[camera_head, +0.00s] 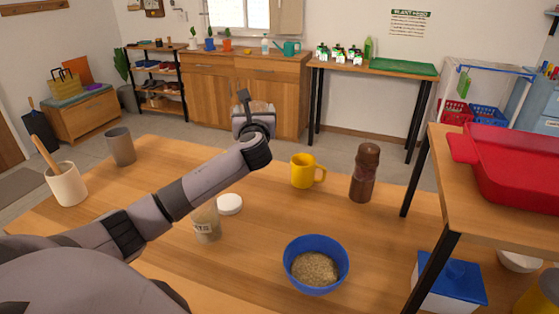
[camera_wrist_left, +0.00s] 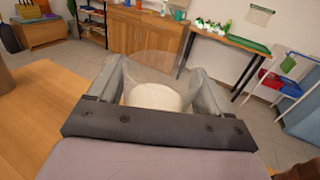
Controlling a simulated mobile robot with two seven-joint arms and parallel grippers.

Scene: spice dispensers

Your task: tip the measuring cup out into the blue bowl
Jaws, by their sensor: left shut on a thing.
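My left gripper (camera_head: 253,110) is held up beyond the far edge of the table, well away from the blue bowl (camera_head: 316,278), which is nearer and to the right. In the left wrist view, my left gripper (camera_wrist_left: 154,88) is shut on a clear measuring cup (camera_wrist_left: 152,65) between its two fingers. A pale round area shows low in the cup; I cannot tell whether it is contents or the base. The bowl stands upright on the table and holds grainy brown stuff. The cup is not clear in the head view. My right gripper is not in view.
A clear labelled jar (camera_head: 207,226) stands under my left arm, beside a white lid (camera_head: 229,204). A yellow mug (camera_head: 303,171) and a brown shaker (camera_head: 364,174) stand behind the bowl. A grey cup (camera_head: 121,147) and a utensil crock (camera_head: 67,184) are at left. A red tray (camera_head: 500,165) sits at right.

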